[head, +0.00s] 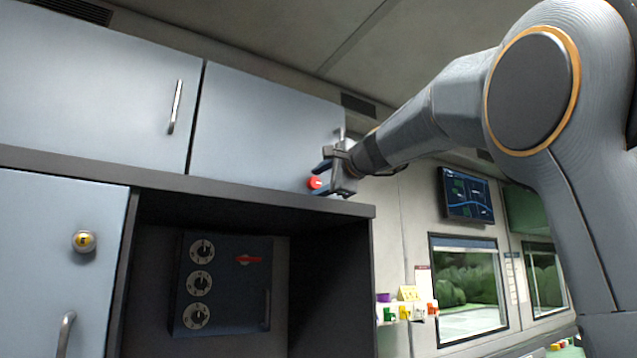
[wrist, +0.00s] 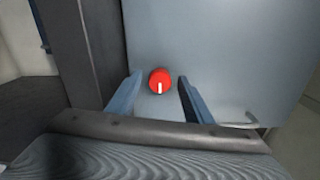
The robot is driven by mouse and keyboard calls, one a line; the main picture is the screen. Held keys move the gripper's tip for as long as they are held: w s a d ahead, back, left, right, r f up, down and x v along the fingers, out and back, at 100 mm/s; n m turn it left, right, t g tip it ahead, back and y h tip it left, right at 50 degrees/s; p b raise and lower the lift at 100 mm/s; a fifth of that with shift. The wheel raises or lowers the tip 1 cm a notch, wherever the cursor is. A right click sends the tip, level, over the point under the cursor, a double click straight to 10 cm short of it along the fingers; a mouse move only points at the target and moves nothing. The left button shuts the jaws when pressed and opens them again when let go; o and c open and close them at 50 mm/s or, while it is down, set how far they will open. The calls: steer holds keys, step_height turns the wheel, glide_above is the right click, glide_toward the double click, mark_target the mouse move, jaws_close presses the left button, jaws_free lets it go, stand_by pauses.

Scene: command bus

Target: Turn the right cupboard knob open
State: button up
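The right cupboard (head: 262,130) is a pale blue-grey door, shut, at the top middle of the head view. Its red round knob (head: 315,183) sits at the door's lower right. In the wrist view the red knob (wrist: 160,81) shows a white mark pointing to the bottom of the picture. My gripper (head: 322,176) is at the knob. In the wrist view my gripper (wrist: 159,97) is open, with one finger on each side of the knob and a visible gap on both sides. The door's bar handle is partly hidden behind my gripper in the head view.
A left upper cupboard (head: 90,85) with a bar handle (head: 176,106) is shut beside it. A dark ledge (head: 230,190) runs below the doors, over an open recess with a dial panel (head: 220,285). A lower-left door has a yellow knob (head: 83,241).

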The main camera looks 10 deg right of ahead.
steer(key=b+v, duration=0.2)
steer(key=v, duration=0.6)
steer(key=shift+b, duration=0.3)
steer(key=shift+w, duration=0.1)
